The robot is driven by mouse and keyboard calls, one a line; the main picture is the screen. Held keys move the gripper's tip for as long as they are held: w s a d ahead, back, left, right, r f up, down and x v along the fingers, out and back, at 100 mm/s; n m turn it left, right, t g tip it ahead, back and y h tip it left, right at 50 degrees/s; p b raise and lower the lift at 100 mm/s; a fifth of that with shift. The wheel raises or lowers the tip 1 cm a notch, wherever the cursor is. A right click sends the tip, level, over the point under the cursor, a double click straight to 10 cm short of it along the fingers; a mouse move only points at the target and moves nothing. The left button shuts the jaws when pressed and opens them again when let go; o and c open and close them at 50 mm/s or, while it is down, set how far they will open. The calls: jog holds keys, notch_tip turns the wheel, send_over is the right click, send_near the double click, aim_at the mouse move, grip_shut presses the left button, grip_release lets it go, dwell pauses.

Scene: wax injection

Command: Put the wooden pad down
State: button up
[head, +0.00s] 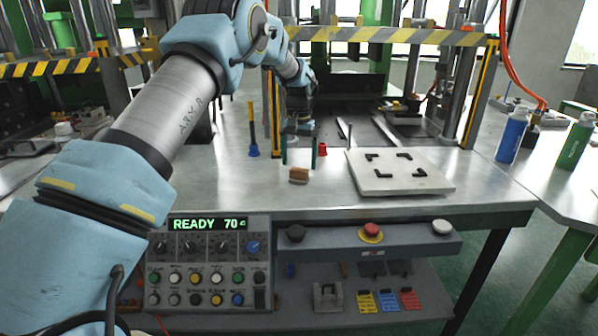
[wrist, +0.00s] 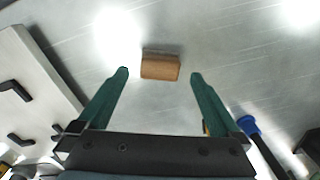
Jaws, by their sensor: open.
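The wooden pad (head: 299,175) is a small brown block lying on the metal table, left of the white plate. In the wrist view the wooden pad (wrist: 160,66) lies flat just beyond the tips of my fingers, between their lines. My gripper (head: 300,160) has two green fingers pointing down above the table, just behind the pad in the head view. My gripper (wrist: 160,74) is open with nothing between its fingers. The pad looks apart from both fingers.
A white plate with black corner marks (head: 398,172) lies right of the pad. A blue-based post (head: 252,150) stands left of my gripper, and a red-based post (head: 322,150) stands close on its right. The press frame is behind. The control panel (head: 208,262) is in front, below the tabletop.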

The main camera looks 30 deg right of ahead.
aim_at(299, 170)
notch_tip(299, 170, up, 8)
jog(key=b, duration=0.1)
jog(key=w+a+n, duration=0.1)
jog(key=a+n, duration=0.1)
jog(key=a, duration=1.4)
jog(key=s+a+n, duration=0.1)
jog(key=s+a, duration=0.2)
jog(key=a, duration=0.4)
jog(key=s+a+f+n+t, duration=0.1)
jog(key=s+a, duration=0.2)
jog(key=a, duration=0.3)
jog(key=s+a+n, duration=0.2)
jog(key=s+a, duration=0.1)
jog(key=a, duration=0.4)
jog(key=s+a+f+n, duration=0.1)
jog(key=s+a+f, duration=0.2)
jog(key=s+a, duration=0.5)
jog(key=s, duration=0.3)
jog(key=shift+s+a+f+n, duration=0.15)
jog(key=shift+s+a+n, duration=0.1)
jog(key=shift+a+n, duration=0.15)
